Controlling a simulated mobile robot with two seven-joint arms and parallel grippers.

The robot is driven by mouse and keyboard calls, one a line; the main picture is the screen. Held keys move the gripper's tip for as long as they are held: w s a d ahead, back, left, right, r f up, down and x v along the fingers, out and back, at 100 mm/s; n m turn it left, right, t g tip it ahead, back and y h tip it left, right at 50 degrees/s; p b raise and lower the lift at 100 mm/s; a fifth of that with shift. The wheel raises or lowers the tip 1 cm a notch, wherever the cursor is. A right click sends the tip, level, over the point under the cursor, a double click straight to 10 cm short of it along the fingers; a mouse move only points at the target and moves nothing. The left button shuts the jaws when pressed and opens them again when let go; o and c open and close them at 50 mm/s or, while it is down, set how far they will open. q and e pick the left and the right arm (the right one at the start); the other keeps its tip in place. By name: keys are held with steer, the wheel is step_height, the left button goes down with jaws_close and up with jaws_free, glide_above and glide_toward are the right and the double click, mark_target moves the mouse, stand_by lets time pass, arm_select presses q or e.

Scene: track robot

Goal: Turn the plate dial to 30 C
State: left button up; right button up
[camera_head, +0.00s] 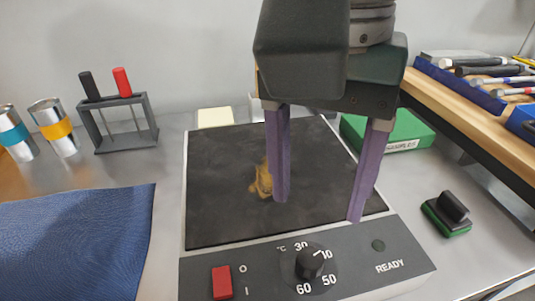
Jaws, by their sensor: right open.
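The hot plate has a dark top (215,185) with a brownish stain and a grey front panel (350,275). A small pale mark on the dial appears to point up and right, towards the 10. My right gripper (318,210) comes down from above, open and empty. Its two purple fingers are spread over the plate's top, behind the dial and apart from it. My left gripper is not in view.
A red switch (222,283) sits left of the dial; READY and a dark round lamp (378,245) are right. A black-and-green block (448,214) stands on the right. A green box (405,132) is behind the plate. A blue cloth (75,235) lies left.

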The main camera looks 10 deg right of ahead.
mark_target(311, 256)
steer(key=f, duration=0.3)
steer(key=f+b, duration=0.1)
steer(key=f, duration=0.2)
steer(key=f+b, duration=0.1)
steer(key=f, duration=0.2)
steer(key=shift+s+d+f, duration=0.2)
steer(key=shift+s+f, duration=0.1)
steer(key=shift+f, duration=0.05)
jaws_close()
